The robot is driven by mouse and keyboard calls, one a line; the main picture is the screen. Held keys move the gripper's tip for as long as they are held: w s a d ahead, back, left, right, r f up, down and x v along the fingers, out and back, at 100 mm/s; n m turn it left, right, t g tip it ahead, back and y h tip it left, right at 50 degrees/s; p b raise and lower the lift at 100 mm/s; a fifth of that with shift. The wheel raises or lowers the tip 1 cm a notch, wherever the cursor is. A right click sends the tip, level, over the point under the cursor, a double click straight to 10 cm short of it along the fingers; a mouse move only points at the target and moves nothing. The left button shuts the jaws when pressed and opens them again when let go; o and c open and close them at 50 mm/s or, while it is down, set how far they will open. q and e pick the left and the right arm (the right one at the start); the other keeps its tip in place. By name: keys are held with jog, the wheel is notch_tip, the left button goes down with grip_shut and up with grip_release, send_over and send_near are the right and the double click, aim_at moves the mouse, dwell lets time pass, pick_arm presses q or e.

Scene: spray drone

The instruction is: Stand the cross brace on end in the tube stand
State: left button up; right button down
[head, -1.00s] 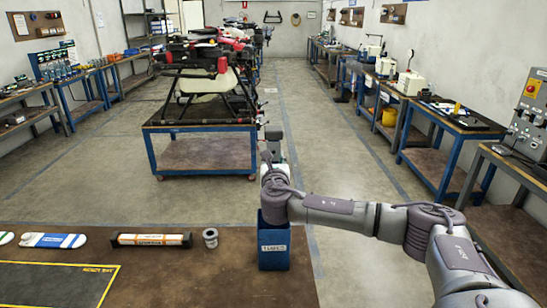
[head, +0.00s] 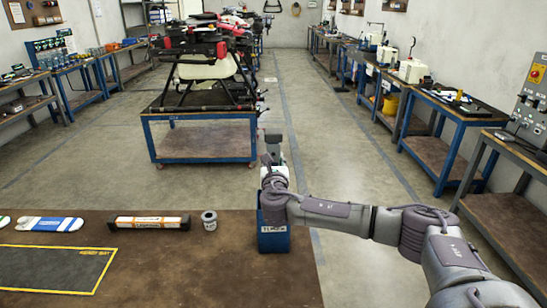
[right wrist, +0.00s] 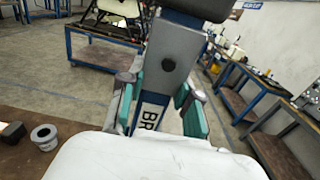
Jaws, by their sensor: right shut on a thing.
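My right gripper (right wrist: 160,108) is shut on the cross brace (right wrist: 168,62), a grey bar with a dark end and a white label reading "BR". The brace looks roughly upright, leaning slightly in the right wrist view. In the head view my right wrist hides most of the brace and gripper (head: 273,150). The tube stand (head: 273,243) is a blue box with a white label at the bench's right end. My wrist covers its top, so I cannot tell whether the brace's lower end is inside. My left gripper is not in view.
On the brown bench (head: 200,275) lie a grey ring-shaped spool (head: 209,221), a dark-ended tube (head: 149,223) and a blue-and-white piece (head: 49,224). A yellow-outlined mat (head: 55,268) is at left. A drone (head: 210,65) stands on a blue cart (head: 204,140) beyond.

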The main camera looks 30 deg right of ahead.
jog(key=shift+f+b, duration=0.85)
jog(key=shift+f, duration=0.85)
jog(key=c, duration=0.7)
grip_release()
jog(key=v, duration=1.2)
jog(key=shift+d, duration=0.1)
